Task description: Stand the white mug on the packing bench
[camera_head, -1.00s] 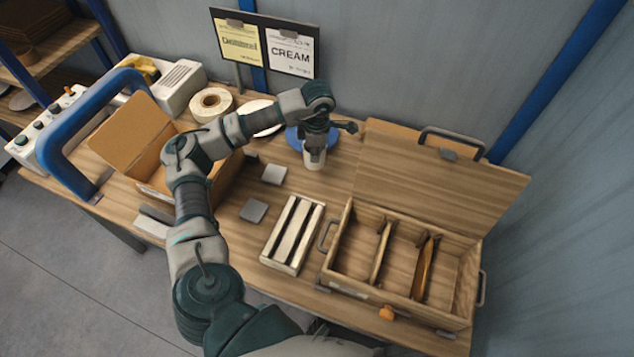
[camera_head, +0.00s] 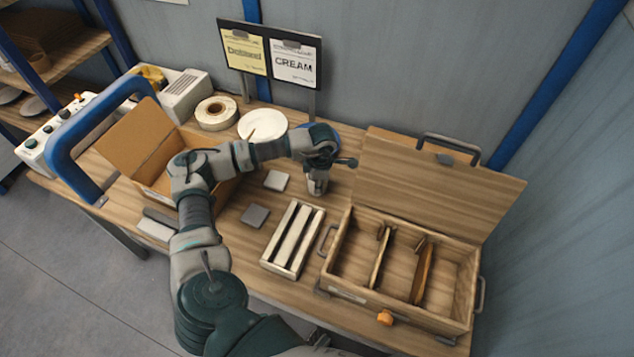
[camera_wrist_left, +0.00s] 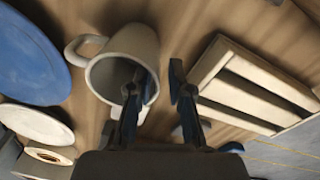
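The white mug (camera_wrist_left: 138,43) shows in the left wrist view on the wooden bench, its mouth toward the camera and its handle to the left. My left gripper (camera_wrist_left: 158,86) is open. One finger overlaps the mug's mouth, apparently inside the rim; the other is outside, to the right. I cannot tell whether either finger touches the mug. In the head view my left gripper (camera_head: 317,186) points down over the bench (camera_head: 335,190) and mostly hides the mug. My right gripper is not in view.
A slatted white rack (camera_head: 292,238) and an open divided wooden box (camera_head: 345,280) stand front right. A blue plate (camera_wrist_left: 30,55), a white plate (camera_head: 263,124) and a tape roll (camera_head: 215,113) lie behind. An open carton (camera_head: 130,140) is left. Grey pads (camera_head: 255,216) lie between.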

